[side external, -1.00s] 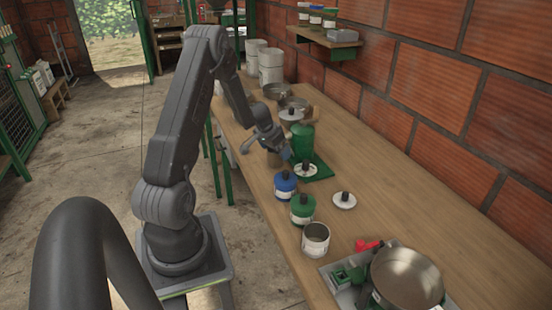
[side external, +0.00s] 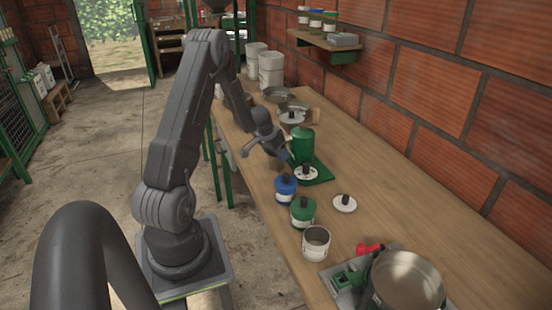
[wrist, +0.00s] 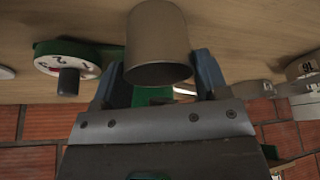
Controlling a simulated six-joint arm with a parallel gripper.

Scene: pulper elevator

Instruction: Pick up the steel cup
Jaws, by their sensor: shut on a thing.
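A plain grey steel cup (wrist: 158,45) fills the space between my two fingers in the wrist view. Its dark open rim faces toward the wrist camera. My gripper (wrist: 157,75) is shut on the cup, with one blue-grey finger on each side. In the side view my gripper (side external: 284,158) is low over the bench, left of the green canister, and mostly hides the cup. I cannot tell there whether the cup touches the bench.
A green canister (side external: 302,147) stands on a green mat (side external: 320,173) beside a white dial (side external: 306,173). Blue (side external: 286,190) and green (side external: 303,213) jars and an open labelled can (side external: 316,243) stand nearer the camera. Metal pans stand behind.

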